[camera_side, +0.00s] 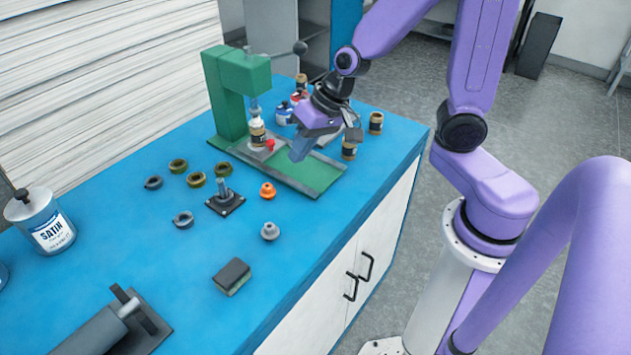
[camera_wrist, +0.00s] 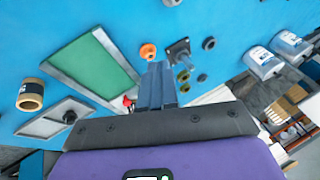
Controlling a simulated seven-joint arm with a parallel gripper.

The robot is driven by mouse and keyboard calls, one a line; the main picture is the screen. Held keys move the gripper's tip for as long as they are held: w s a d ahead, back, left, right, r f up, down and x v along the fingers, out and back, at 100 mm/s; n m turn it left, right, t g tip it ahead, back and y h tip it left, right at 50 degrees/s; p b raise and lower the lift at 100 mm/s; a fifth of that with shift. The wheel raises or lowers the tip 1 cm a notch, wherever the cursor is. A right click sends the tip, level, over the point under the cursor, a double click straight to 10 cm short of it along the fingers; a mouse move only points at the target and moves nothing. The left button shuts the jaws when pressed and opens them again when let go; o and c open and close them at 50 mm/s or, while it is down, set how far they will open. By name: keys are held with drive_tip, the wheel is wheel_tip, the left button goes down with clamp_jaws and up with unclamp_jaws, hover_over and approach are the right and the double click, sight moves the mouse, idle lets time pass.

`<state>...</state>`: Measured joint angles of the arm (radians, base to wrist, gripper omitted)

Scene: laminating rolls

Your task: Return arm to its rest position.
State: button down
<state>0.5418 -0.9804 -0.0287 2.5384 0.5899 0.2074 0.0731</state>
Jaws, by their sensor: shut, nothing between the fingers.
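My arm is purple with dark joints. My gripper (camera_side: 300,150) hangs above the green base plate of the press, with its fingers together and nothing between them. In the wrist view my gripper (camera_wrist: 157,75) shows its two dark fingers side by side, pointing over the blue bench.
A green press (camera_side: 228,95) stands at the back with a small labelled bottle (camera_side: 257,132) under it. Jars (camera_side: 376,122) stand right of my gripper. Rings (camera_side: 196,179), an orange part (camera_side: 267,190), a dark block (camera_side: 232,277) and a SATIN can (camera_side: 48,225) sit on the blue bench.

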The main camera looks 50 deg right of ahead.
drive_tip(key=s+d+r+n+g+h, duration=0.1)
drive_tip(key=s+r+n+g, duration=0.1)
drive_tip(key=s+n, duration=0.5)
drive_tip(key=s+d+r+n+g+h, duration=0.1)
drive_tip(key=s+n+g+h, duration=0.1)
drive_tip(key=s+n, duration=0.5)
drive_tip(key=shift+s+r+n, duration=0.4)
drive_tip(key=shift+s, duration=2.6)
drive_tip(key=shift+w, duration=0.1)
